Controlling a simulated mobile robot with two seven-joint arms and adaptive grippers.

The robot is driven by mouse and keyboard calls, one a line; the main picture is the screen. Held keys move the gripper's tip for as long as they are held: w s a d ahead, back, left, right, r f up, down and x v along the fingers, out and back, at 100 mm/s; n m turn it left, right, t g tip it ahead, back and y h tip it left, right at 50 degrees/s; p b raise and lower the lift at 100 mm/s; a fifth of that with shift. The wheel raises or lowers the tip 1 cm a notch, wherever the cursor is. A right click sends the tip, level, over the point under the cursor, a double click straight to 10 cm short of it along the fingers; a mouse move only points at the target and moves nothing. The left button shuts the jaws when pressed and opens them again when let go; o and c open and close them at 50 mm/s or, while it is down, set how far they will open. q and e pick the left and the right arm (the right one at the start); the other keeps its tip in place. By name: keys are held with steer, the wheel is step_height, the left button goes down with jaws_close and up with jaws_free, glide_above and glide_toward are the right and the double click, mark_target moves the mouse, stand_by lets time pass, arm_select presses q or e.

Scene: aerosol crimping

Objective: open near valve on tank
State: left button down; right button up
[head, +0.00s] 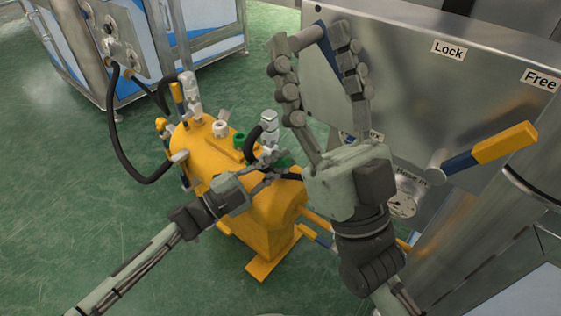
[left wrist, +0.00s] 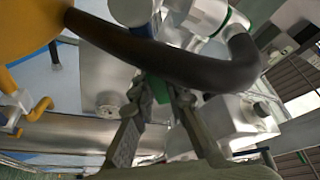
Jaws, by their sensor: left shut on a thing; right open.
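The yellow tank (head: 270,205) stands on the floor in the middle of the head view, with fittings on top. A green valve part (head: 284,162) is at its near end. My left gripper (head: 272,160) reaches over the tank and is shut on this green part, which also shows between the fingertips in the left wrist view (left wrist: 160,90). The fingers partly hide it, so its turn angle cannot be told. A second green valve part (head: 239,141) sits farther back on top. My right gripper (head: 312,42) is raised, open, in front of the metal panel.
A black hose (left wrist: 165,52) crosses close above the left fingertips. A blue-white cabinet (head: 75,45) stands back left. Green floor is clear at left.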

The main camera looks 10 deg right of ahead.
arm_select(q)
steer(key=c, duration=1.5)
jaws_free()
steer(key=v, duration=1.2)
